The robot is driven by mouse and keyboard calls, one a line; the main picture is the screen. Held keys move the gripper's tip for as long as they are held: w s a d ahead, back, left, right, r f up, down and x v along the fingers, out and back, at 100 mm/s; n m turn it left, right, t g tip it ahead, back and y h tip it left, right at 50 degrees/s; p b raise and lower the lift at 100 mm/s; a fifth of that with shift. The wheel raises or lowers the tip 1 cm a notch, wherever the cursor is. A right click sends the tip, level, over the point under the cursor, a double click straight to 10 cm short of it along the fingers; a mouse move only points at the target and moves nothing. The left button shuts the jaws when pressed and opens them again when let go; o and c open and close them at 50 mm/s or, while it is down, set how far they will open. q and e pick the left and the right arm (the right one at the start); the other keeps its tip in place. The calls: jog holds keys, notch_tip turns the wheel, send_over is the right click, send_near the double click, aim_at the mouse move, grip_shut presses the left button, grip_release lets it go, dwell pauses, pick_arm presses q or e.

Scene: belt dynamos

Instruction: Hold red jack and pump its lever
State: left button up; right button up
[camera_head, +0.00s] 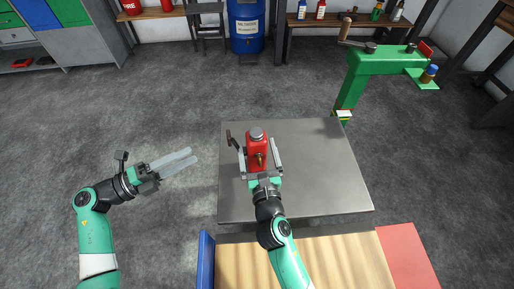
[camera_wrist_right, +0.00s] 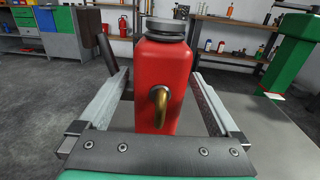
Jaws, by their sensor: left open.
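The red jack (camera_head: 257,153) stands upright on the grey metal table, with a dark round cap on top and a brass hook on its near face. Its dark lever (camera_head: 231,140) sticks out on its left side; in the right wrist view the lever (camera_wrist_right: 106,52) is partly hidden behind a finger. My right gripper (camera_head: 260,160) is open with one finger on each side of the jack (camera_wrist_right: 165,85); gaps show beside the body, and contact at the tips cannot be told. My left gripper (camera_head: 178,162) is open and empty, left of the table.
The metal table (camera_head: 320,175) is clear right of the jack. A green stand (camera_head: 350,90) rises behind its right corner. A wooden surface (camera_head: 340,262) with blue and red ends lies in front. Open floor is at left; a blue barrel (camera_head: 246,27) stands at the back.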

grip_shut()
pick_arm(q)
jog(key=c, duration=0.4)
jog(key=shift+m, duration=0.7)
jog(key=shift+c, duration=1.2)
jog(key=shift+w+a+m, duration=0.1)
jog(key=shift+w+m, duration=0.1)
jog(key=shift+m, duration=0.7)
grip_shut()
jog(key=s+a+m+t+y, duration=0.1)
jog(key=s+m+t+y, duration=0.1)
jog(key=m, duration=1.1)
jog(key=s+m+t+y, duration=0.3)
jog(key=m, duration=1)
jog(key=shift+s+a+r+t+y, duration=0.3)
jog(key=shift+s+a+r, duration=0.05)
jog(key=shift+a+r, duration=0.05)
